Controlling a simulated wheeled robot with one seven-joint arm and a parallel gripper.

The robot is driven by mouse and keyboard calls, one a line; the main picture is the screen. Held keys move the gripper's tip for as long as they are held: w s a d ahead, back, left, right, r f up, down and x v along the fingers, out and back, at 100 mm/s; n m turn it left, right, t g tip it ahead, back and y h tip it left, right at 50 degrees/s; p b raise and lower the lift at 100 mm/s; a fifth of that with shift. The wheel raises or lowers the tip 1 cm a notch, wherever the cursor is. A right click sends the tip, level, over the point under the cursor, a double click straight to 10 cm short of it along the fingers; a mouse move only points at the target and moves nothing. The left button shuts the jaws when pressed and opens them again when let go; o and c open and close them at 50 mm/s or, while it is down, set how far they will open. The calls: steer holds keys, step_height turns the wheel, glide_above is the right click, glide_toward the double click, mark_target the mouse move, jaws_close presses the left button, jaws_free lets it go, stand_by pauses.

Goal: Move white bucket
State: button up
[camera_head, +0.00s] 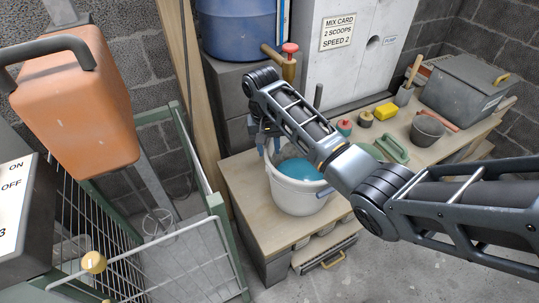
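The white bucket (298,197) stands upright on the wooden bench, with blue contents (300,169) inside. My arm reaches in from the right and passes over the bucket's back right side, hiding part of its rim. My gripper (268,148) points down at the bucket's back left rim. Its two fingers look apart, with a gap between them. I cannot tell whether they touch the rim.
The wooden bench (253,192) also holds a small grey bucket (427,130), a yellow sponge (385,111), a green trowel (393,148) and a lidded grey box (465,91). A blue drum (238,30) stands behind. A green-framed mesh cage (228,250) and an orange container (75,105) are left.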

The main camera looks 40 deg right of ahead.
steer(key=shift+a+r, duration=0.1)
steer(key=shift+r, duration=1.25)
